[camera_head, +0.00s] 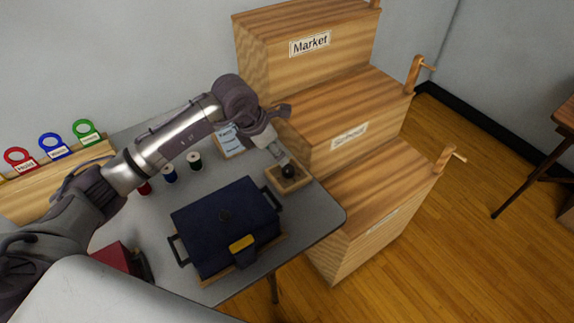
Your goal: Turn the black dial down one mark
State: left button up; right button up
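The black dial (288,171) is a small round knob on a small wooden base (303,181) at the right side of the grey table (318,212). My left arm reaches across the table from the left. My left gripper (283,158) points down with its fingertips right at the dial's upper left edge. It is too small to tell whether the fingers touch the dial or how far apart they are. Any marks around the dial are too small to make out. My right gripper is not in view.
A dark blue case (225,225) with a yellow tag stands at the table's front. Several thread spools (195,161) and a printed card (228,138) lie behind it. A dark red item (113,257) is at the left. Stepped wooden boxes (350,125) with side cranks stand close beside the dial.

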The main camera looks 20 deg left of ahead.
aim_at(288, 169)
pick_arm(q)
jog(key=x, duration=1)
jog(key=shift+s+r, duration=0.1)
jog(key=shift+c, duration=0.3)
jog(key=shift+p, duration=0.3)
jog(key=c, duration=1.1)
